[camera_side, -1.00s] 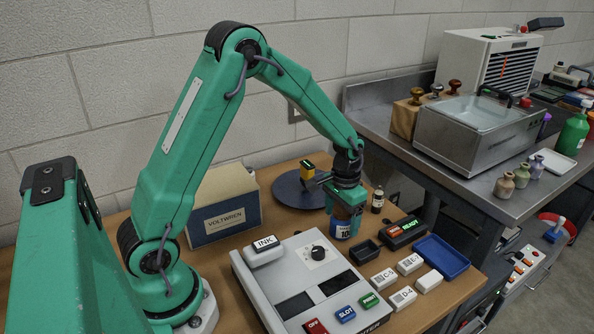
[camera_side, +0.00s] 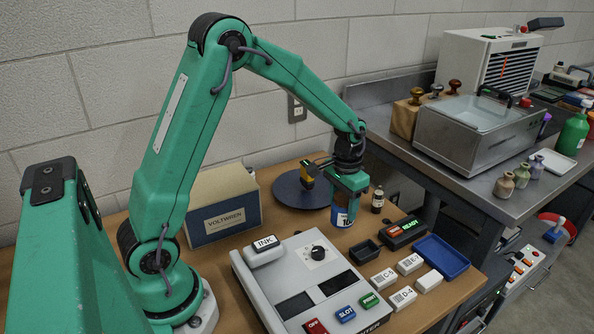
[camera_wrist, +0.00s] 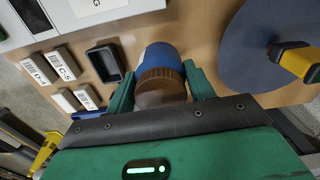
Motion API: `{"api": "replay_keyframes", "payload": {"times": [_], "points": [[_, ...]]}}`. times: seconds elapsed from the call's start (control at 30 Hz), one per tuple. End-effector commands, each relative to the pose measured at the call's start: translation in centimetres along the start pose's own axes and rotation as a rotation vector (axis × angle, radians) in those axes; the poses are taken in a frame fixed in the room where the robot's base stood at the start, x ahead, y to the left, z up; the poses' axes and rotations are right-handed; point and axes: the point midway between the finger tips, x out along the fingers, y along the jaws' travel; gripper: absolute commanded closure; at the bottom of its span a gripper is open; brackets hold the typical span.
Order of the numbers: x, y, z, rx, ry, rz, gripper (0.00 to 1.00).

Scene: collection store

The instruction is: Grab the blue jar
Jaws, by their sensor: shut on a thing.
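The blue jar (camera_side: 341,216), with a pale numbered label, is below my gripper (camera_side: 346,192) in the side view, its upper part hidden by the jaws. In the wrist view the jar's blue body (camera_wrist: 162,55) and brown ribbed lid (camera_wrist: 160,88) lie between the two green fingers of my gripper (camera_wrist: 159,84). The gripper is shut on the jar. The jar looks upright; any gap under it is hard to make out.
A dark round disc (camera_side: 300,192) with a yellow-and-black thing (camera_side: 307,172) is left of the jar. A small brown bottle (camera_side: 378,200) stands right. A black tray (camera_side: 365,252), a blue tray (camera_side: 441,256) and a grey console (camera_side: 305,285) are in front.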

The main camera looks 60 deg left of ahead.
Motion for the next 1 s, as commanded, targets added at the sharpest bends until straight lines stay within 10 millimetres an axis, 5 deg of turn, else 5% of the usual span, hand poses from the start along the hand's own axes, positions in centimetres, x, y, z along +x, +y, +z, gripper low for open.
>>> {"api": "replay_keyframes", "payload": {"times": [0.6, 1.0], "points": [[-6.0, 8.8, 4.7, 0.003, 0.002, 0.001, 0.72], [-7.0, 10.3, 5.5, 0.0, 0.0, 0.0, 0.72]]}}
